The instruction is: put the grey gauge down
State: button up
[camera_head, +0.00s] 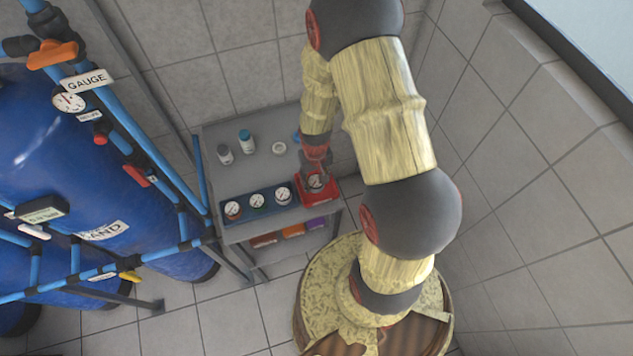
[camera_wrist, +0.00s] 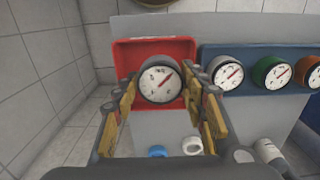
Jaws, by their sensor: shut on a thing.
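The grey gauge (camera_head: 316,182) has a white dial with a red needle. It also shows in the wrist view (camera_wrist: 160,83), between the two fingers. My gripper (camera_head: 315,170) is shut on it from above. The gauge is over or in the red tray (camera_head: 330,190), which also shows behind it in the wrist view (camera_wrist: 126,56). I cannot tell whether the gauge touches the tray floor. The fingers hide part of the gauge's sides.
A blue tray (camera_head: 245,216) with three gauges stands beside the red tray on the grey shelf cart (camera_head: 221,178). Two bottles (camera_head: 246,141) and a white ring (camera_head: 279,148) stand behind. Blue pipes and tanks (camera_head: 70,160) are at left; tiled walls are close behind and right.

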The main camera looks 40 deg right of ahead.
aim_at(316, 175)
jog(key=shift+w+d+f, duration=0.35)
jog(key=shift+w+f, duration=0.05)
jog(key=shift+f, duration=0.2)
jog(key=shift+w+d+f, duration=0.3)
jog(key=shift+w+f, duration=0.05)
jog(key=shift+f, duration=0.25)
notch_tip(316, 175, down, 3)
jog(key=shift+w+d+f, duration=0.1)
jog(key=shift+f, duration=0.1)
jog(key=o, duration=1.6)
jog(key=shift+c, duration=0.2)
